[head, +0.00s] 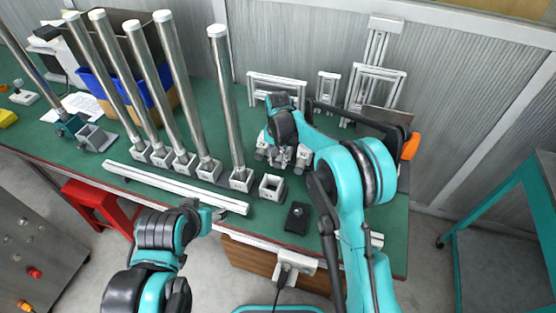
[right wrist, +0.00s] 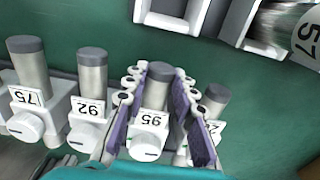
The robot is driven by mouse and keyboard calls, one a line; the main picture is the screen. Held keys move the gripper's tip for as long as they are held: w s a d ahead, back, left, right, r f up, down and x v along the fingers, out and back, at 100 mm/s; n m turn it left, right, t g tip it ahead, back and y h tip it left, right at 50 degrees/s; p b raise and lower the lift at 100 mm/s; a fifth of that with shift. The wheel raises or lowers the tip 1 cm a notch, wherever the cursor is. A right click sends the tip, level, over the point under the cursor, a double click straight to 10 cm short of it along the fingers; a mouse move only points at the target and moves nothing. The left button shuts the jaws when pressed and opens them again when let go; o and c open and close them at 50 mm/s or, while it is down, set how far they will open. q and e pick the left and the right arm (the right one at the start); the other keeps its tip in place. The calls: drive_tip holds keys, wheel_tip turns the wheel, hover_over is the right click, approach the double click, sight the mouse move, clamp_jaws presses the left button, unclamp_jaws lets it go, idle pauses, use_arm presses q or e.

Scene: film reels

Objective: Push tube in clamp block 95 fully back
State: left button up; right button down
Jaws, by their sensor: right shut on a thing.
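In the right wrist view, clamp block 95 (right wrist: 149,118) is a white block with a round knob at its front and a black-on-white label. Its short grey tube (right wrist: 158,82) stands between the purple pads of my right gripper (right wrist: 162,92), which is shut on it, one finger on each side. How far back the tube sits in the block I cannot tell. In the head view my right gripper (head: 287,157) hides most of the small blocks on the green table. My left gripper (head: 212,216) is near the table's front edge, apart from them; its jaws are too small to read.
Clamp blocks 75 (right wrist: 33,97) and 92 (right wrist: 88,110) stand left of block 95, another tube (right wrist: 214,98) right. Tall tubes (head: 228,100) in square bases stand left on the table. Metal frames (head: 277,78) stand behind; a black item (head: 297,217) lies in front.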

sight(281, 153)
drive_tip(key=shift+w+d+p, duration=0.25)
drive_tip(key=shift+w+d, duration=0.05)
drive_tip(key=shift+w, duration=0.6)
drive_tip(key=shift+w+d+p, duration=0.2)
drive_tip(key=shift+w+d, duration=0.05)
drive_tip(key=shift+w, duration=0.65)
drive_tip(key=c, duration=1.2)
unclamp_jaws()
drive_tip(key=shift+s, duration=0.1)
wheel_tip(281, 153, up, 12)
